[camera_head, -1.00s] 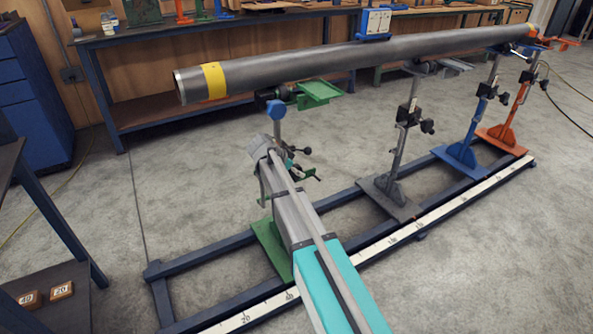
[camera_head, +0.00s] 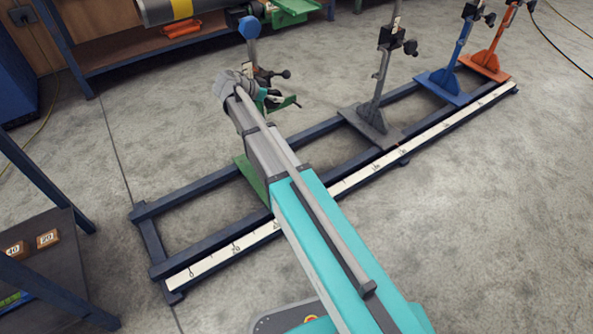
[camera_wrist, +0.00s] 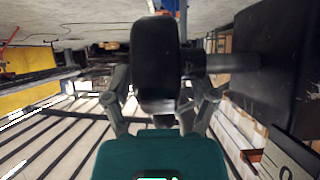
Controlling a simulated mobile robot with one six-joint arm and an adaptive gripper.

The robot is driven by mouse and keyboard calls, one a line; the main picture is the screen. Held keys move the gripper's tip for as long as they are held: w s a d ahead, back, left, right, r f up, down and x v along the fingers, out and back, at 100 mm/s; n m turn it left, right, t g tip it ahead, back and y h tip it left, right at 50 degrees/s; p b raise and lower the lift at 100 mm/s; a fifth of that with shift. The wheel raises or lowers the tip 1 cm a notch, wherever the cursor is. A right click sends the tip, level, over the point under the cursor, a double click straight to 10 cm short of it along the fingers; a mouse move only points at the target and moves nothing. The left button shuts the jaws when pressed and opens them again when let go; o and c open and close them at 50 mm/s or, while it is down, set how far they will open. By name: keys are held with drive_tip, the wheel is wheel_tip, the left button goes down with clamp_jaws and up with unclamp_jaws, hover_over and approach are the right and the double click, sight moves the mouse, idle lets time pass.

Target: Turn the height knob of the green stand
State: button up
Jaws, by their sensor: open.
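In the wrist view a thick black knob (camera_wrist: 155,60) fills the middle, joined by a short shaft to a large dark block (camera_wrist: 275,65) at the right. My gripper (camera_wrist: 162,90) is open, with one grey finger on each side of the knob. I cannot tell whether either finger touches it. In the head view my gripper is small and partly hidden near the stand's clamp.
A grey stand (camera_head: 380,85), a blue stand (camera_head: 455,60) and an orange stand (camera_head: 495,45) stand along the dark blue floor rail (camera_head: 200,185). The pipe's end (camera_head: 155,10) shows at the top left. A white scale strip (camera_head: 350,182) runs along the near rail. Open floor lies right.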

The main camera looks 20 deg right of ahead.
drive_tip(key=shift+s+a+f+t+h+b, duration=0.15)
drive_tip(key=shift+t+h+b, duration=0.2)
drive_tip(key=shift+h+b, duration=0.9)
drive_tip(key=shift+w+a+r+t+h+b, duration=0.1)
drive_tip(key=shift+t+h+b, duration=0.2)
drive_tip(key=shift+h+b, duration=0.95)
drive_tip(key=shift+s+a+f+t+h+b, duration=0.15)
drive_tip(key=shift+t+h+b, duration=0.3)
drive_tip(key=shift+b, duration=1.55)
drive_tip(key=shift+a+r, duration=0.15)
drive_tip(key=shift+r, duration=0.05)
drive_tip(key=v, duration=1.4)
drive_tip(key=s+d+f+n+g+y+p, duration=0.2)
drive_tip(key=s+d+f+n+y+p, duration=0.15)
drive_tip(key=s+d, duration=0.3)
drive_tip(key=s+d+f+n+g+y+p, duration=0.25)
drive_tip(key=s+d+n+y+p, duration=0.2)
drive_tip(key=d, duration=0.25)
drive_tip(key=s+r+n+g+y+p, duration=0.1)
drive_tip(key=s+n+y+p, duration=0.5)
drive_tip(key=s, duration=0.7)
drive_tip(key=shift+r+y, duration=0.3)
drive_tip(key=shift+y, duration=1.05)
drive_tip(key=shift+s, duration=0.1)
